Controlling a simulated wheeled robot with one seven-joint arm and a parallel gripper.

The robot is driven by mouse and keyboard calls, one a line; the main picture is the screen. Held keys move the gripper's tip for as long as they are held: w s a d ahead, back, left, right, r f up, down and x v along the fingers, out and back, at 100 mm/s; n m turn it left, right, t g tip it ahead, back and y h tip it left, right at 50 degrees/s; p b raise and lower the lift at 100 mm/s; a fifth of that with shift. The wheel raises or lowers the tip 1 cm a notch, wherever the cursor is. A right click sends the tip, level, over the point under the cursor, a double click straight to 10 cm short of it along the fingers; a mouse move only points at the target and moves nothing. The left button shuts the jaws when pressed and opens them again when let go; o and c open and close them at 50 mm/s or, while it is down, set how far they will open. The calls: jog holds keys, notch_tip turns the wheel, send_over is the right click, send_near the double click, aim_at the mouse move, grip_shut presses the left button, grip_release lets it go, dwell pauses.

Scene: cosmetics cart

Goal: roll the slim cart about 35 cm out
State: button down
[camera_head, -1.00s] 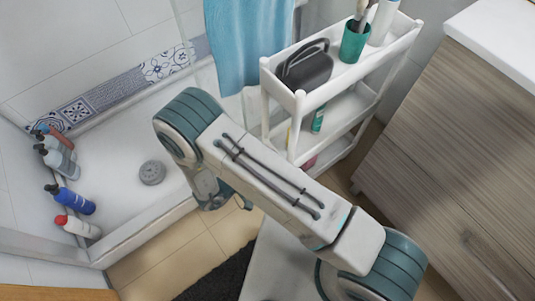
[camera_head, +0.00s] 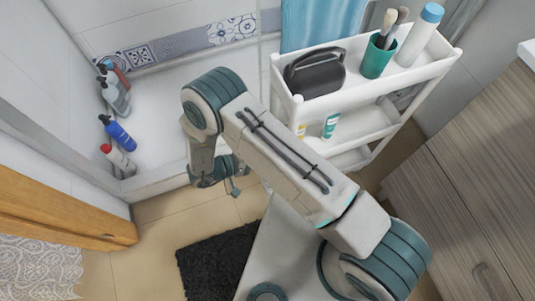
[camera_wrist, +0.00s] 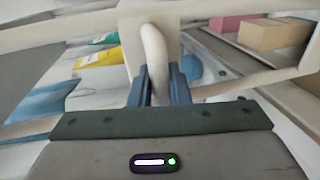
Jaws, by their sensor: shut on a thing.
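The slim white cart (camera_head: 437,66) stands at the upper right of the head view, with its tiers stacked one above another. Its top tier bears a dark bag (camera_head: 314,74), a teal cup with brushes (camera_head: 378,57) and a white bottle with a blue cap (camera_head: 421,34). In the wrist view my gripper (camera_wrist: 160,84) has its two dark fingers shut on the cart's white curved handle (camera_wrist: 154,45). In the head view my arm hides the fingers and the handle.
The shower tray with several bottles (camera_head: 118,132) lies left of the cart. A wood-fronted cabinet (camera_head: 465,190) stands close on the right. A black mat (camera_head: 212,265) lies on the tiled floor, with a wooden door edge (camera_head: 65,215) at the left.

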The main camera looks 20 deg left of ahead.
jog(key=shift+r, duration=0.15)
jog(key=c, duration=1.4)
grip_release()
jog(key=shift+s, duration=0.1)
jog(key=shift+c, duration=0.2)
jog(key=p+v, duration=0.1)
jog(key=v, duration=1.3)
jog(key=shift+d, duration=0.15)
